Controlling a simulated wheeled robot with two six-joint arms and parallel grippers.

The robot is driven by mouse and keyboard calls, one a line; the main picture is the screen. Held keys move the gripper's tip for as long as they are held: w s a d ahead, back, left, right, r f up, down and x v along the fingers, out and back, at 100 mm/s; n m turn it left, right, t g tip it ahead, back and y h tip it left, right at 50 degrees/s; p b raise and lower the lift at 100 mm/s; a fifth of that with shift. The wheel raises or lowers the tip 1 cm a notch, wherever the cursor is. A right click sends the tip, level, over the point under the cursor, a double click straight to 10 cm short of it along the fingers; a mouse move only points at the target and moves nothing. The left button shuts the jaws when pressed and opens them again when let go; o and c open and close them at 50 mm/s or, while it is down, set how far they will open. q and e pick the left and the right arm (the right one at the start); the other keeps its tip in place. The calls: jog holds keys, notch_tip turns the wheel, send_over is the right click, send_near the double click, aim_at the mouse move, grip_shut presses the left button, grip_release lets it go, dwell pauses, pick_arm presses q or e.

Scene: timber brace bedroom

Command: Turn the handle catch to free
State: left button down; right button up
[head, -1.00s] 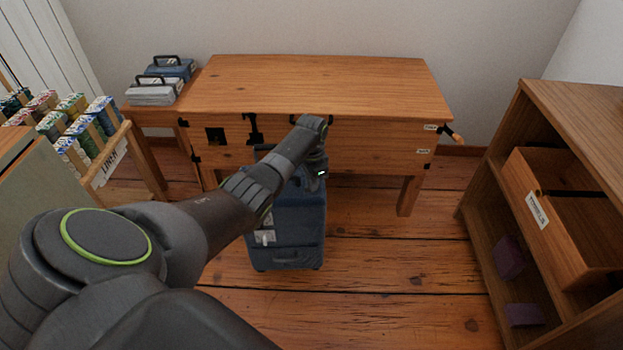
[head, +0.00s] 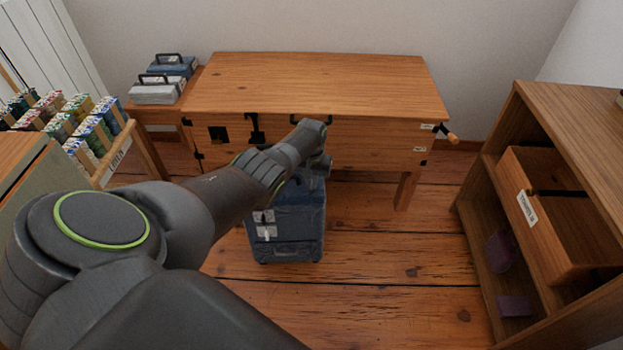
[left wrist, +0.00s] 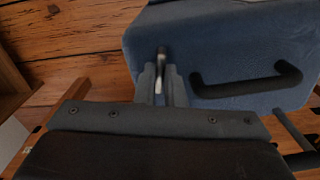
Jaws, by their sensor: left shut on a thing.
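A blue suitcase (head: 298,228) stands upright on the floor in front of the wooden table in the head view. In the left wrist view its blue top (left wrist: 225,40) fills the upper right, with a black carrying handle (left wrist: 245,88) on it. A small catch (left wrist: 161,58), dark and pale, sticks up beside the handle. My left gripper (left wrist: 162,78) is shut on this catch, with its two fingers on either side. In the head view my left wrist hides the top of the suitcase and the fingers. My right gripper is in neither view.
The wooden table (head: 320,85) stands behind the suitcase, with a crank (head: 446,133) at its right. An open shelf (head: 560,115) stands at the right and a rack of spools (head: 85,125) at the left. The floor right of the suitcase is clear.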

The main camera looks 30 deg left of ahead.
aim_at(311, 184)
pick_arm(q)
jog(key=shift+n, duration=1)
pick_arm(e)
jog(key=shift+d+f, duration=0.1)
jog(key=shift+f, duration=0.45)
pick_arm(q)
jog(key=c, duration=1.5)
grip_release()
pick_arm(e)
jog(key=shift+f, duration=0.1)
pick_arm(q)
jog(key=shift+r+p, duration=0.15)
jog(key=shift+p, duration=0.15)
